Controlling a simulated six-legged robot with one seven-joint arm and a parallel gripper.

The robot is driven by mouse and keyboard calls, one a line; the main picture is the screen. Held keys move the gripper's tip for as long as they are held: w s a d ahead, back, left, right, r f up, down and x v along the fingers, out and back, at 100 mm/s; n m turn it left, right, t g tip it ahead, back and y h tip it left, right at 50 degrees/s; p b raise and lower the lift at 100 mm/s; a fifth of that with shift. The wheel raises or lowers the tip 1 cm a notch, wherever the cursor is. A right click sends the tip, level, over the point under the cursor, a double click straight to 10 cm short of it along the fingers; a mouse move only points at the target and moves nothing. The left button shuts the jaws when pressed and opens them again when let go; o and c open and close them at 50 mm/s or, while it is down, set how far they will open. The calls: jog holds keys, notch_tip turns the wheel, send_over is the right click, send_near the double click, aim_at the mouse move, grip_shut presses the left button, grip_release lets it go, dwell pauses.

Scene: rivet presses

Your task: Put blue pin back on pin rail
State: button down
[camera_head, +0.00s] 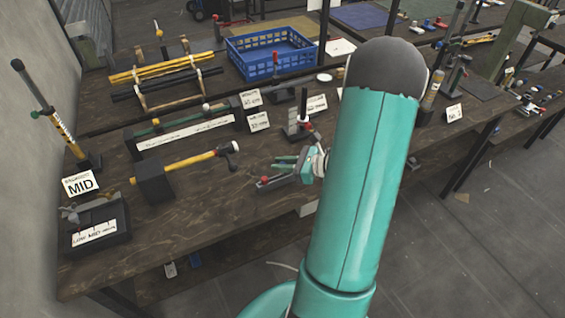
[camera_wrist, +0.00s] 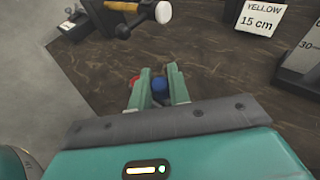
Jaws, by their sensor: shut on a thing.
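My gripper (camera_head: 283,164) is low over the front part of the wooden bench, at the end of my green arm. In the wrist view its two green fingers (camera_wrist: 160,88) are shut on the blue pin (camera_wrist: 159,86), whose blue head shows between them. A low dark rail (camera_head: 275,182), which looks like the pin rail, lies just below and in front of my gripper. A red pin head (camera_head: 264,180) is at its left end; a red bit (camera_wrist: 134,79) also shows left of the fingers in the wrist view. The pin's lower end is hidden, so I cannot tell whether it touches the rail.
A yellow-handled tool (camera_head: 190,160) on a dark block lies to the left. A blue crate (camera_head: 271,55) is at the back. Bare bench top lies between the yellow tool and the rail.

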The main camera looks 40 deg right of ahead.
aim_at(283, 174)
jog(key=shift+f, duration=1.7)
jog(key=c, duration=1.2)
grip_release()
jog(key=shift+f, duration=0.1)
jog(key=shift+c, duration=0.2)
jog(key=shift+s, duration=0.1)
jog(key=v, duration=1.3)
jog(key=shift+s+d, duration=0.15)
jog(key=shift+s, duration=0.1)
